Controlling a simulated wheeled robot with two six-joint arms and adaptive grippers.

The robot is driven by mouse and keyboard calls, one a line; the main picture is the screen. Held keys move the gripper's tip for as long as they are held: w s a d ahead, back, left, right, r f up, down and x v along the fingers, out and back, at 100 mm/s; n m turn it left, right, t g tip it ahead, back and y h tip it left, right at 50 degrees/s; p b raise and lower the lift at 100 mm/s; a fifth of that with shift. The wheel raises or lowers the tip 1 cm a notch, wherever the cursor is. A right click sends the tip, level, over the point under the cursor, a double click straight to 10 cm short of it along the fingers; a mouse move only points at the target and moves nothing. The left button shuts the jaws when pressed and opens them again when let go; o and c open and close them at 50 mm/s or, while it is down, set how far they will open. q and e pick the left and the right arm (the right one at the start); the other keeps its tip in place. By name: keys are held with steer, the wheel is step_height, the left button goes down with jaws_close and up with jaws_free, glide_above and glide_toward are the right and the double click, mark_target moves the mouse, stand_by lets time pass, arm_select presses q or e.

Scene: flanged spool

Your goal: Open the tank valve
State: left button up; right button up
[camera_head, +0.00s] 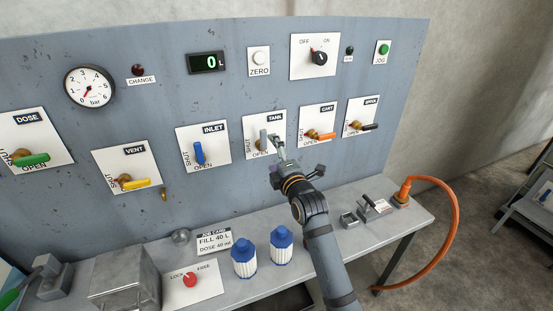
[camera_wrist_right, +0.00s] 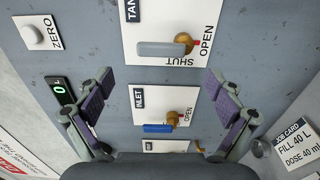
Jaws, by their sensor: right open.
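The tank valve's grey handle (camera_head: 263,139) stands upright on the white TANK plate (camera_head: 250,124) in the head view. In the right wrist view, the handle (camera_wrist_right: 160,48) runs left from its brass hub (camera_wrist_right: 184,42), and a red mark on the hub's other side points at OPEN. My right gripper (camera_head: 280,152) is in front of the plate's lower right. In the wrist view, its fingers (camera_wrist_right: 160,78) are spread wide and empty, with the tank handle beyond the tips and apparently apart from them. My left gripper is not in view.
The INLET valve (camera_head: 199,153) with its blue handle is left of TANK; the CART valve (camera_head: 322,136) with its orange handle is close on the right. Two blue-capped bottles (camera_head: 282,245) stand on the bench below. An orange hose (camera_head: 456,220) loops off the bench's right end.

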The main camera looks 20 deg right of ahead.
steer(key=s, duration=0.3)
steer(key=shift+s, duration=0.1)
steer(key=shift+d, duration=0.1)
